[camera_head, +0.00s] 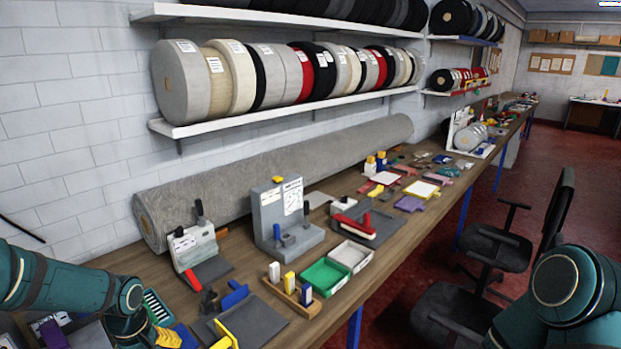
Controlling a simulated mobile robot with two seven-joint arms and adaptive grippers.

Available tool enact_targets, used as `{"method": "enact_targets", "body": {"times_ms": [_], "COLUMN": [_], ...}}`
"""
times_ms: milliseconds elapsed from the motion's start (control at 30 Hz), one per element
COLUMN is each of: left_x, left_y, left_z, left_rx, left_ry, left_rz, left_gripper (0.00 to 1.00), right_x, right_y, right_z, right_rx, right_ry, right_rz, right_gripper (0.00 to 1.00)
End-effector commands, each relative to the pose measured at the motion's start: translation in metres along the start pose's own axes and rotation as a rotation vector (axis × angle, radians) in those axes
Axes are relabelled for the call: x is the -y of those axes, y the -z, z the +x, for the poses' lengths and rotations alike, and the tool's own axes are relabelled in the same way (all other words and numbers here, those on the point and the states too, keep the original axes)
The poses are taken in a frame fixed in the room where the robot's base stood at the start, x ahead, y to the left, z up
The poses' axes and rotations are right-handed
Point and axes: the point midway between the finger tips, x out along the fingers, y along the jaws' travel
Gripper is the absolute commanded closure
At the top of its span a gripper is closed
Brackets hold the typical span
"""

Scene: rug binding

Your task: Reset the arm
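My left arm (65,285) comes in from the left edge, teal with dark bands, and bends downward at a joint near the bottom left corner. Its gripper does not show; the arm runs out of the bottom of the view. My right arm (568,290) shows as a large teal joint in the lower right corner, in front of the chair and floor. Its gripper is also outside the view. I cannot see whether either gripper holds anything.
A long wooden workbench (345,285) holds a grey machine (285,218), a wooden block stand (290,292) and a green tray (325,276). A rolled grey rug (270,183) lies along the wall under a shelf of rolls (285,75). A black chair (495,245) stands right.

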Motion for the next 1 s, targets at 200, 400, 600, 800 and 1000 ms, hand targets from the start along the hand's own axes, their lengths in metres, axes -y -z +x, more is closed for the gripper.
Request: {"method": "enact_targets", "body": {"times_ms": [200, 400, 600, 800, 1000], "left_x": [-0.066, -0.103, -0.103, -0.096, -0.096], "left_y": [-0.083, -0.172, -0.235, -0.256, -0.258], "left_z": [0.068, 0.121, 0.152, 0.189, 0.230], "left_rx": [0.095, 0.111, 0.060, 0.014, 0.018], "left_ry": [-0.187, -0.340, -0.386, -0.380, -0.373], "left_rz": [0.259, 0.472, 0.626, 0.702, 0.703], "left_gripper": [0.00, 0.00, 0.00, 0.00, 0.00], "right_x": [0.000, 0.001, 0.000, -0.008, -0.021], "right_y": [0.000, 0.000, 0.000, -0.004, -0.011], "right_z": [0.000, 0.000, 0.000, 0.024, 0.063], "right_rx": [-0.001, 0.000, 0.000, 0.003, 0.010], "right_ry": [0.001, 0.001, 0.000, -0.001, -0.006], "right_rz": [-0.001, -0.001, 0.000, -0.003, -0.004], "right_gripper": [0.00, 0.00, 0.00, 0.00, 0.00]}}
